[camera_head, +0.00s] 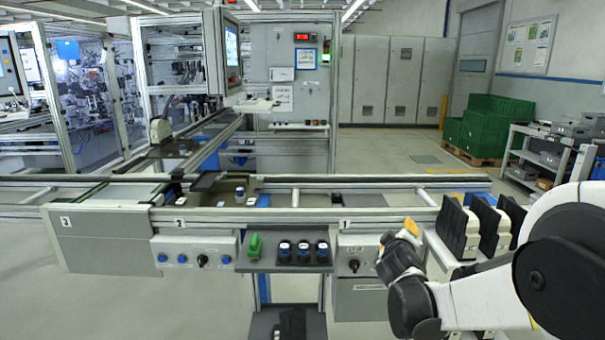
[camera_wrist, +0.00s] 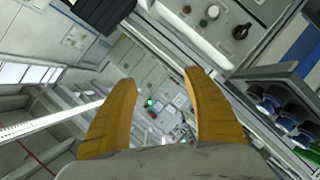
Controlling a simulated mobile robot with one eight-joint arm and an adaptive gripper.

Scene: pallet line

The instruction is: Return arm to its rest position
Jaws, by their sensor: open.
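My gripper (camera_wrist: 158,108) shows in the wrist view as two orange fingers spread wide apart, with nothing between them. In the head view my gripper (camera_head: 411,227) is a small orange tip at the end of my white and black arm. It hangs at the right, in front of the conveyor line's front edge, near the control panel with a black knob. The arm reaches in from the right edge. The second finger is hard to make out in the head view.
A conveyor line (camera_head: 100,220) crosses the middle. A small shelf (camera_head: 262,265) holds dark round parts and a green piece. Several black and white holders (camera_head: 457,229) stand beside my arm. Green crates (camera_head: 485,125) and a cart (camera_head: 530,155) are at the back right. Floor at lower left is clear.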

